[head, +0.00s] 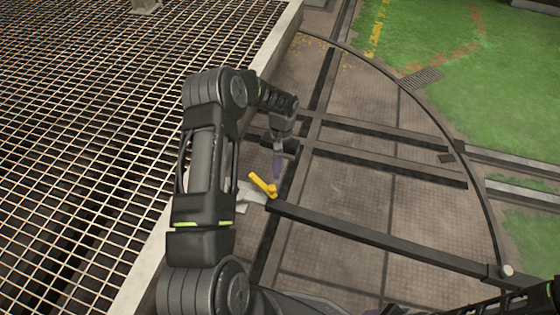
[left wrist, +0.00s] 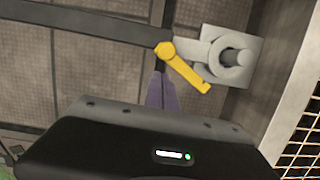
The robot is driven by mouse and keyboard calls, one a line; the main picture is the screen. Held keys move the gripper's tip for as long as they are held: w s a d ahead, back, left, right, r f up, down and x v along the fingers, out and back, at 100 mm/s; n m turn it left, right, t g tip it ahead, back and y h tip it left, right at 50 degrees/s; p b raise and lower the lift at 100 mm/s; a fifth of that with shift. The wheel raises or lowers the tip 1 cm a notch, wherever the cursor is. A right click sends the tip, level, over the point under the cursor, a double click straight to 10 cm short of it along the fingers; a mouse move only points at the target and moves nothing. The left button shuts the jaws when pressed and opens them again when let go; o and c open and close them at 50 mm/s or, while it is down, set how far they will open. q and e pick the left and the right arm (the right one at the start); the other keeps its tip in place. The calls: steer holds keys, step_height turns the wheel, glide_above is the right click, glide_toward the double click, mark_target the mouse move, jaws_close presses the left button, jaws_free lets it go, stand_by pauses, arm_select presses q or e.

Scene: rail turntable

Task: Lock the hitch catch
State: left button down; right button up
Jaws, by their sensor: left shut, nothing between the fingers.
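The yellow hitch catch (head: 263,185) is a short lever at the end of a dark bar (head: 380,239). In the left wrist view the catch (left wrist: 188,71) slants down and right from its round pivot end. A grey ring (left wrist: 231,58) at the bar's end sits around a pin on a pale plate (left wrist: 252,48); whether it is locked I cannot tell. My left gripper (head: 277,176) is shut and empty, its purple fingers (left wrist: 162,95) pointing down close beside the catch. Contact with the catch is unclear. My right gripper is out of view.
A metal grating platform (head: 80,120) with a pale raised edge lies to the left. Dark rails (head: 390,162) cross the turntable floor, and a curved rail (head: 440,118) rings it. Green ground (head: 480,60) lies beyond. The floor between the rails is bare.

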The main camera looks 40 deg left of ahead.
arm_select(q)
steer(key=shift+s+d+f, duration=0.15)
steer(key=shift+s+d, duration=0.05)
steer(key=shift+s, duration=0.5)
steer(key=shift+s, duration=0.2)
steer(key=s+m+p, duration=0.1)
steer(key=m, duration=0.1)
steer(key=s+m+y+p, duration=0.1)
steer(key=s+m, duration=0.1)
steer(key=m, duration=0.1)
steer(key=shift+s+a, duration=0.1)
steer(key=shift+s, duration=0.15)
steer(key=s+m, duration=0.1)
steer(key=s+a+m+p, duration=0.1)
steer(key=m, duration=0.1)
steer(key=s+m+y, duration=0.1)
steer(key=shift+a, duration=0.3)
steer(key=shift+s+a+m+y+p, duration=0.25)
steer(key=shift+s+a+m, duration=0.2)
steer(key=shift+m, duration=0.35)
steer(key=shift+s+a+m+y+p, duration=0.2)
steer(key=shift+s+a+m, duration=0.15)
steer(key=shift+m, duration=0.45)
